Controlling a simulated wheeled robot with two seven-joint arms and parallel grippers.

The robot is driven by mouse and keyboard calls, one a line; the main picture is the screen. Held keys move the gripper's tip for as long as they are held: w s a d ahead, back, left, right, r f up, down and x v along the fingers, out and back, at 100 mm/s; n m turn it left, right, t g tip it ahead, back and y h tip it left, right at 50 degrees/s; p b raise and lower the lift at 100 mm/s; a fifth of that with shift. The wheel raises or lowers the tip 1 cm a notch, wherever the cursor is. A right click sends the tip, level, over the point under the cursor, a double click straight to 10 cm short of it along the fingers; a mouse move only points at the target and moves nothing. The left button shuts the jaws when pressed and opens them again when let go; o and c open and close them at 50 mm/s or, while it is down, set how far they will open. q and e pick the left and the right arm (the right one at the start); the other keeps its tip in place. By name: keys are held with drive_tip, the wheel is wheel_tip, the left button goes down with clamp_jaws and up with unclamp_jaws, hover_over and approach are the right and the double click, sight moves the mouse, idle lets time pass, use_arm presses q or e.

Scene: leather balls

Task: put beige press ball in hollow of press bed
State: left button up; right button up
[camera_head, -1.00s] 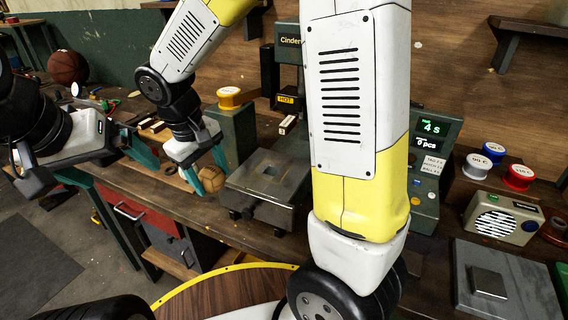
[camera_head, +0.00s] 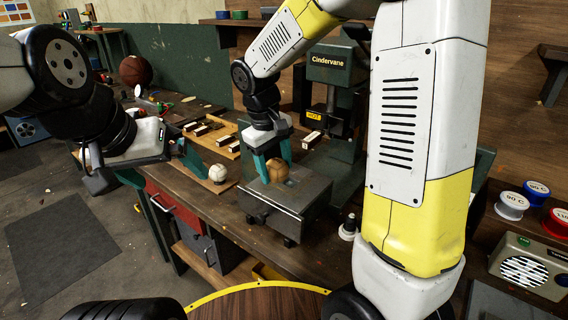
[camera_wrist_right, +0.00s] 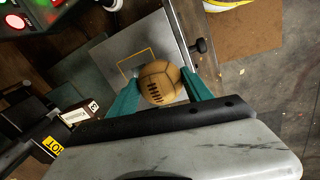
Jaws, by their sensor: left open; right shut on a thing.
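The beige ball (camera_head: 278,170), tan with dark lacing, is between the teal fingers of my right gripper (camera_head: 275,169), which is shut on it. In the right wrist view the ball (camera_wrist_right: 160,83) sits between both fingers, over the grey press bed (camera_wrist_right: 135,40). In the head view the press bed (camera_head: 292,205) is a metal block below the ball. My left gripper (camera_head: 172,180) is open and empty, left of the bed.
A pale ball (camera_head: 217,173) lies on a wooden board left of the bed. The press (camera_head: 335,90) with its HOT label stands behind the bed. Small blocks lie in a wooden tray (camera_head: 212,135). A small dark-and-white item (camera_head: 348,228) stands right of the bed.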

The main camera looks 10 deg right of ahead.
drive_tip(key=w+d, duration=0.3)
drive_tip(key=shift+w+d+f, duration=0.2)
drive_tip(key=shift+d+f, duration=0.05)
drive_tip(key=shift+d, duration=0.15)
drive_tip(key=shift+w+d+f, duration=0.1)
drive_tip(key=shift+f, duration=0.8)
drive_tip(key=shift+w+d+f, duration=0.1)
drive_tip(key=shift+f, duration=0.8)
drive_tip(key=o, duration=1.5)
drive_tip(key=shift+f, duration=0.1)
